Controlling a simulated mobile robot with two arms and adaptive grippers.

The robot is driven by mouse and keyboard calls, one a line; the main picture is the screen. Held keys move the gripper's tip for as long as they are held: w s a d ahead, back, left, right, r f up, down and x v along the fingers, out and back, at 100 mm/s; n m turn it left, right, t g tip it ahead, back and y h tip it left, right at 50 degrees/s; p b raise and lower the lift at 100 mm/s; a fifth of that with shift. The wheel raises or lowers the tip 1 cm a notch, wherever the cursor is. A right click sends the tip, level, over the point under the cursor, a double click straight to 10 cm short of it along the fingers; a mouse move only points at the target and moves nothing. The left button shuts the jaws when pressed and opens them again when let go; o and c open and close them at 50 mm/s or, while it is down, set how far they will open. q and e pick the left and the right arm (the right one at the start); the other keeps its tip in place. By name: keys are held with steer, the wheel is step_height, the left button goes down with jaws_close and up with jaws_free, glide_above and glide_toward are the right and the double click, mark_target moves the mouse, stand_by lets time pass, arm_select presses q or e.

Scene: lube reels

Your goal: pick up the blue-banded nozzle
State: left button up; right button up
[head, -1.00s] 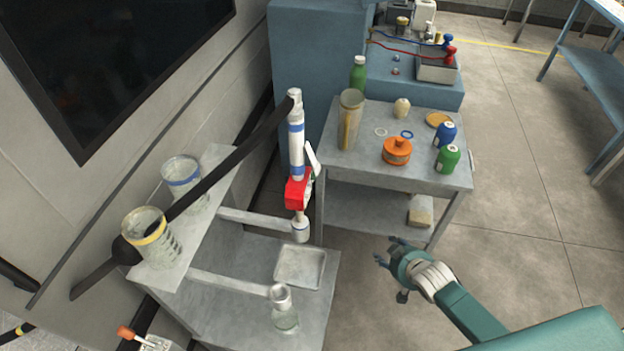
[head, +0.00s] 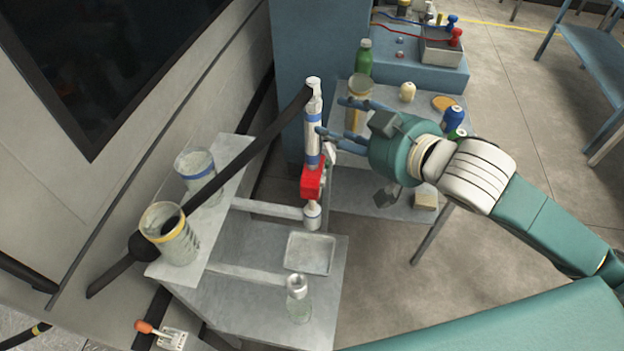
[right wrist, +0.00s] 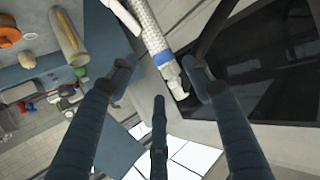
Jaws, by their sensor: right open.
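The blue-banded nozzle (head: 313,145) stands nearly upright at the end of a bracket arm. It has a pale body, a blue band and a red part lower down. A black hose meets its top. My right gripper (head: 333,118) is open just right of the nozzle in the head view, its fingers pointing left toward the upper body. In the right wrist view the nozzle's blue band (right wrist: 163,57) shows between the two spread upper fingers, beyond the fingertips. I cannot tell whether any finger touches it. My left gripper is not in view.
A blue-banded cup (head: 195,164) and a yellow-banded cup (head: 170,236) sit on the left stand. A glass bottle (head: 298,303) hangs on the lower bracket beside a square tray (head: 310,253). A side table (head: 372,200) with bottles and jars stands behind my right gripper.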

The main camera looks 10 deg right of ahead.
mark_target(320, 115)
steer(key=x, duration=0.2)
steer(key=shift+w+a+p, duration=0.1)
steer(key=shift+w+p, duration=0.25)
steer(key=shift+w+a+f, duration=0.2)
steer(key=shift+w, duration=0.2)
steer(key=p+x, duration=0.2)
steer(key=x, duration=0.2)
steer(key=shift+w+d+f, duration=0.1)
steer(key=shift+w+f, duration=0.2)
steer(key=shift+w, duration=0.05)
steer(key=c, duration=1.2)
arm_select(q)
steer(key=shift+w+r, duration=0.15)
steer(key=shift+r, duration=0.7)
arm_select(e)
jaws_close()
